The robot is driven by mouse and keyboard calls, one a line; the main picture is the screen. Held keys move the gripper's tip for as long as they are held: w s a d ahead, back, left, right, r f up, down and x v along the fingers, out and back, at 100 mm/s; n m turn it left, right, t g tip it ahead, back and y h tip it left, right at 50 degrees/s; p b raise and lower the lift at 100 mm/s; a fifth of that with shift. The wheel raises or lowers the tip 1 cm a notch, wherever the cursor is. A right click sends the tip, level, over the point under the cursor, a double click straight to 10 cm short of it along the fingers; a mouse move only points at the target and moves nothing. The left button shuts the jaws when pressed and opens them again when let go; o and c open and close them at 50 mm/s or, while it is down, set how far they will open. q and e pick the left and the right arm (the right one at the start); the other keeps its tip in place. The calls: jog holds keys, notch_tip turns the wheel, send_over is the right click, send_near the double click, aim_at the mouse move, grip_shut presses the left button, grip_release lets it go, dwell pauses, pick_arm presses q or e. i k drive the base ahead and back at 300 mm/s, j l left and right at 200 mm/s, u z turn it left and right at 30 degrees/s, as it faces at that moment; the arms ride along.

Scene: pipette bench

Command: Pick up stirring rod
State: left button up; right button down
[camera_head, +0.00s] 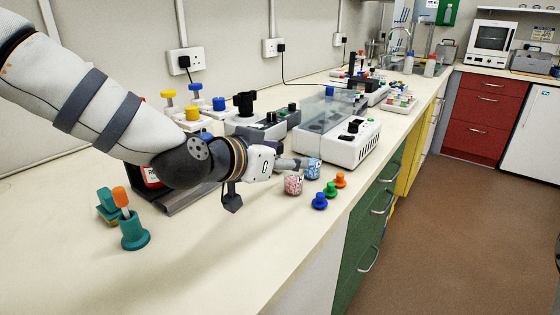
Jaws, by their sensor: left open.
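I cannot make out a stirring rod for certain. An orange-topped piece (121,197) stands tilted in a teal holder (135,236) at the left front of the bench. My left gripper (268,180) is open over the middle of the bench, to the right of the teal holder and well apart from it. It seems empty. One finger reaches right, close to a blue patterned block (313,169); I cannot tell if they touch. A pink patterned block (293,186) is just below. My left arm hides part of the bench behind it. My right gripper is not in view.
Blue (320,201), green (330,189) and orange (340,180) pegs stand near the bench's front edge. A white device (352,145) with a clear cover stands behind them. A bottle (151,176) is partly behind my arm. The front left bench top (190,275) is clear.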

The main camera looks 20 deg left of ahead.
aim_at(120, 197)
jog(key=k+l, duration=0.2)
jog(key=k, duration=0.3)
jog(key=k+l, duration=0.2)
jog(key=k, duration=0.25)
